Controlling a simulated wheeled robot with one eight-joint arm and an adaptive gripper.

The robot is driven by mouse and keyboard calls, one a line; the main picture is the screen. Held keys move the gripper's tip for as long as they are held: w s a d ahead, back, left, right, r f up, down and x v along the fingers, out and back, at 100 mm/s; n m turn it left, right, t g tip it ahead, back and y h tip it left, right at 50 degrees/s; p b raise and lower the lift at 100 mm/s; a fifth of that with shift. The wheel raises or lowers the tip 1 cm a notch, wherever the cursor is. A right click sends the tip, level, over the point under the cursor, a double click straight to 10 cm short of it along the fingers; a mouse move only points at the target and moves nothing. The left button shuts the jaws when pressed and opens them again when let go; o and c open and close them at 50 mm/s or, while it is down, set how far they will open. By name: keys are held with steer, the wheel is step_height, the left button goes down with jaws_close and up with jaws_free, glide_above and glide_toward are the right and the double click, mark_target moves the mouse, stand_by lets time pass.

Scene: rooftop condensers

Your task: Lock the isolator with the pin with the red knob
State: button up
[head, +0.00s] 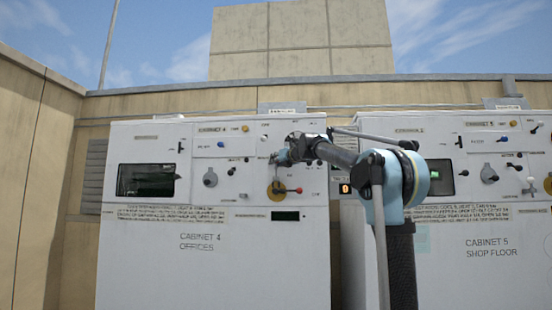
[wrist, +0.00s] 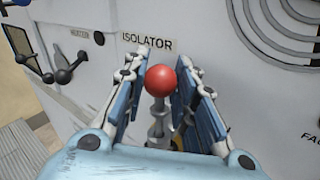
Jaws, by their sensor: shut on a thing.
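In the wrist view, the red knob (wrist: 161,80) sits on a grey metal shaft (wrist: 157,121), the pin, between the two blue fingers of my gripper (wrist: 166,85). The fingers are shut on the pin. Behind it is the cabinet face with the ISOLATOR label (wrist: 148,42). In the head view my gripper (head: 281,158) is close to the panel of Cabinet 4, above a yellow disc (head: 274,189) with a red-ended handle (head: 298,190). The pin's lower end is hidden, so I cannot tell whether it is in a hole.
Cabinet 4 (head: 210,265) carries a dark window (head: 146,180), several small knobs and a display (head: 286,215). Cabinet 5 (head: 455,275) stands to the right, partly behind my arm. In the wrist view, dark levers (wrist: 65,70) project at left and a round grille (wrist: 295,25) is upper right.

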steer(key=shift+f, duration=1.8)
stand_by(1.7)
steer(key=o, duration=1.2)
steer(key=shift+c, duration=0.2)
